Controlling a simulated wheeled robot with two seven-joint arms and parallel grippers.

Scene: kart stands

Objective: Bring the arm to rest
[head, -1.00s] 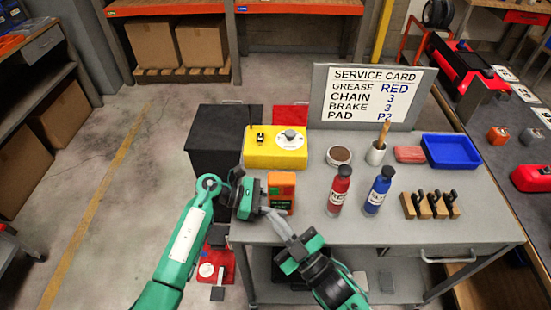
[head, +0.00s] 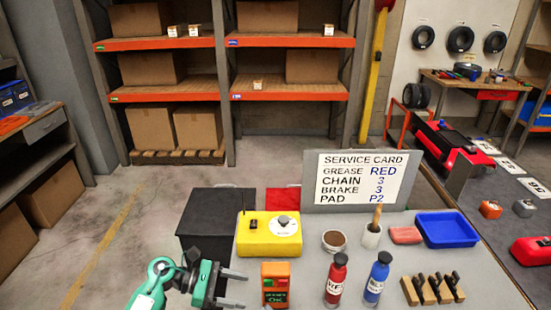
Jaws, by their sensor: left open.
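My left gripper (head: 234,288) is at the bottom of the head view, left of the orange handheld device (head: 275,284). Its two grey fingers point right and stand apart, with nothing seen between them. The device stands upright on the grey table's left part and its screen shows green marks. I cannot tell whether the fingers touch it. My left arm (head: 150,294) comes up from the bottom edge, mostly cut off. My right gripper is not in view.
The table (head: 309,250) holds a yellow box (head: 269,234), red bottle (head: 336,280), blue bottle (head: 376,278), blue tray (head: 447,229) and wooden block with black levers (head: 432,289). A service card (head: 359,179) stands behind. A black cabinet (head: 208,214) is at left; floor beyond is clear.

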